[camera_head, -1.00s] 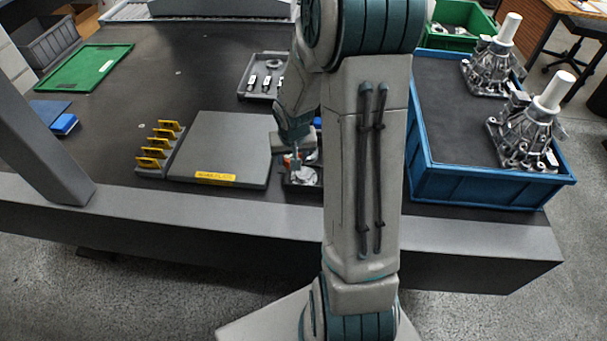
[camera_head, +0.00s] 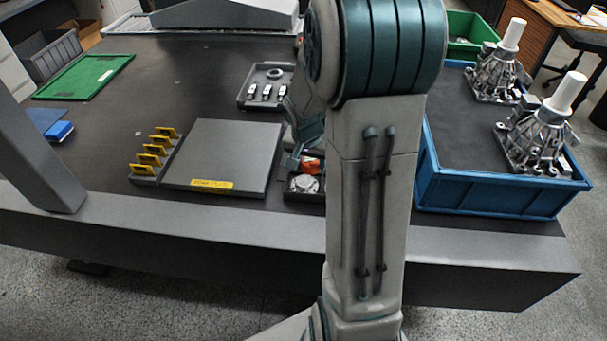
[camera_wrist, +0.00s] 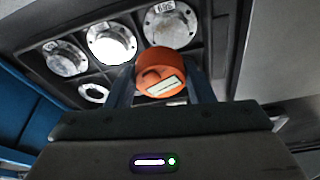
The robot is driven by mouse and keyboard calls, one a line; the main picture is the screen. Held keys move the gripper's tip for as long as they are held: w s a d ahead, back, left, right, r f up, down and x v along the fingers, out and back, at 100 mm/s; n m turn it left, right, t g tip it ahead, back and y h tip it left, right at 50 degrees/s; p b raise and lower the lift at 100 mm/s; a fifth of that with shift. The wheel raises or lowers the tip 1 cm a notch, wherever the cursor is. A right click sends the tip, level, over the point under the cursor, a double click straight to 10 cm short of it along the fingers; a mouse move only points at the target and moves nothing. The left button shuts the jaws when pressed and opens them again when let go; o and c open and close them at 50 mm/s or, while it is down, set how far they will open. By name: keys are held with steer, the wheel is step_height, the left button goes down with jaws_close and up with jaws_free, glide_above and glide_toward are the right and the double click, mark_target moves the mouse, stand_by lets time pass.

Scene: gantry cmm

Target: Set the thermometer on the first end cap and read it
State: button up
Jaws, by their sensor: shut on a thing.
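An orange thermometer (camera_wrist: 160,74) with a pale display is between the fingers of my gripper (camera_wrist: 160,92), which is shut on it. The display's reading is too small to make out. Below and beyond are metal end caps in a dark tray: a left one (camera_wrist: 66,58), a middle one (camera_wrist: 111,42) and a right one (camera_wrist: 170,25). Their labels are hard to read, so I cannot tell which is first. In the head view the thermometer (camera_head: 311,165) appears over the tray (camera_head: 290,194) beside one visible cap (camera_head: 304,184). My arm hides the tray's right side. Contact with a cap cannot be told.
A metal ring (camera_wrist: 94,93) lies in the tray. A grey plate (camera_head: 228,150) is left of the tray, with a yellow-tabbed rack (camera_head: 144,179) beyond it. A blue crate (camera_head: 490,202) with metal housings stands right. Another small tray (camera_head: 245,99) is behind.

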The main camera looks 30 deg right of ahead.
mark_target(304, 182)
steer(key=shift+w+a+f, duration=0.55)
steer(key=shift+w+a, duration=0.05)
steer(key=shift+a, duration=0.05)
steer(key=shift+f+b, duration=0.3)
steer(key=shift+f, duration=1.7)
steer(key=shift+f, duration=0.1)
steer(key=o, duration=0.6)
steer(key=shift+f, duration=0.1)
steer(key=shift+o, duration=0.7)
